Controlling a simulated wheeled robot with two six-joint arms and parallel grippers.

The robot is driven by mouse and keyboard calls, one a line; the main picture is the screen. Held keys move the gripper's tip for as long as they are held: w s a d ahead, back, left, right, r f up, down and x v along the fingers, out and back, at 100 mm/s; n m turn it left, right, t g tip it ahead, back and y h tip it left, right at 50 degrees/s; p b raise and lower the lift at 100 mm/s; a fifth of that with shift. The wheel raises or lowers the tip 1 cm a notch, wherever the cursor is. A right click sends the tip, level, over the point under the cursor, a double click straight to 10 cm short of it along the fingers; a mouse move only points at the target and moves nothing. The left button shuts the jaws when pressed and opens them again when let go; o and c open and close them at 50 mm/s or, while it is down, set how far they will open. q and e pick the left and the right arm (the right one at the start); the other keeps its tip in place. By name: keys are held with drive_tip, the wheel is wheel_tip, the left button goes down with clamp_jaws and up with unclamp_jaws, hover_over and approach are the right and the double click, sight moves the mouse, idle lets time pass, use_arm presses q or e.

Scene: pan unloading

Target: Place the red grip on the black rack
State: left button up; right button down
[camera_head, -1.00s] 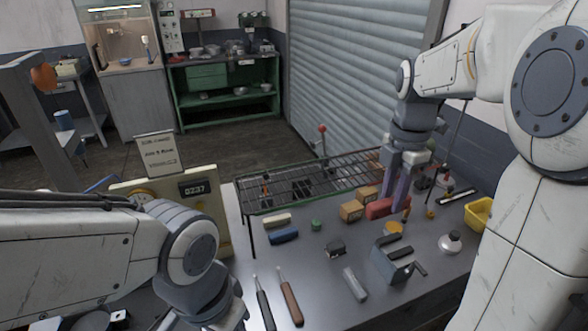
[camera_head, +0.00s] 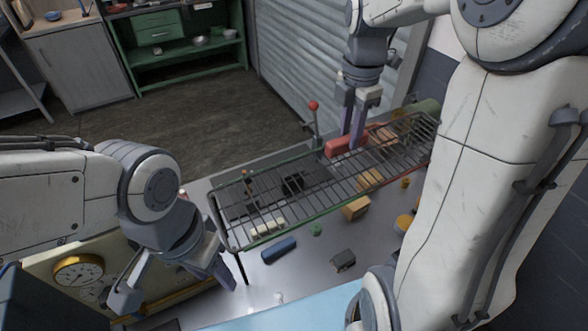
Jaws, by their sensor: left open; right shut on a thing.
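The red grip (camera_head: 345,145) is a small red block at the far edge of the black rack, right of its middle. My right gripper (camera_head: 352,132) is shut on it from above. I cannot tell whether the grip touches the wires or hangs just over them. The black rack (camera_head: 233,240) is a long wire grid standing above the grey table, running from centre left to upper right. My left gripper (camera_head: 175,284) is open and empty, at the lower left, left of the rack's near left corner and in front of the gauge panel.
A lever with a red knob (camera_head: 313,105) stands behind the rack. A blue block (camera_head: 278,250), a green piece (camera_head: 315,230), a dark box (camera_head: 343,260) and a wooden block (camera_head: 356,209) lie on the table near the rack's front. A gauge panel (camera_head: 45,262) stands at left.

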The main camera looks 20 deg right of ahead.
drive_tip(key=a+f, duration=0.1)
drive_tip(key=a, duration=0.2)
drive_tip(key=w+a+f+p, duration=0.1)
drive_tip(key=a+f, duration=0.1)
drive_tip(key=a, duration=0.1)
drive_tip(key=a+f+p, duration=0.1)
drive_tip(key=a+f, duration=0.1)
drive_tip(key=a, duration=0.1)
drive_tip(key=shift+w+a+f, duration=0.2)
drive_tip(key=shift+a, duration=0.1)
wheel_tip(320, 180, down, 4)
drive_tip(key=shift+r+p, duration=0.1)
drive_tip(key=shift+p, duration=0.85)
drive_tip(key=shift+f, duration=0.2)
drive_tip(key=shift+f, duration=0.25)
drive_tip(key=c, duration=0.7)
unclamp_jaws()
drive_tip(key=shift+r, duration=0.1)
drive_tip(key=shift+o, duration=0.2)
drive_tip(key=shift+r, duration=0.1)
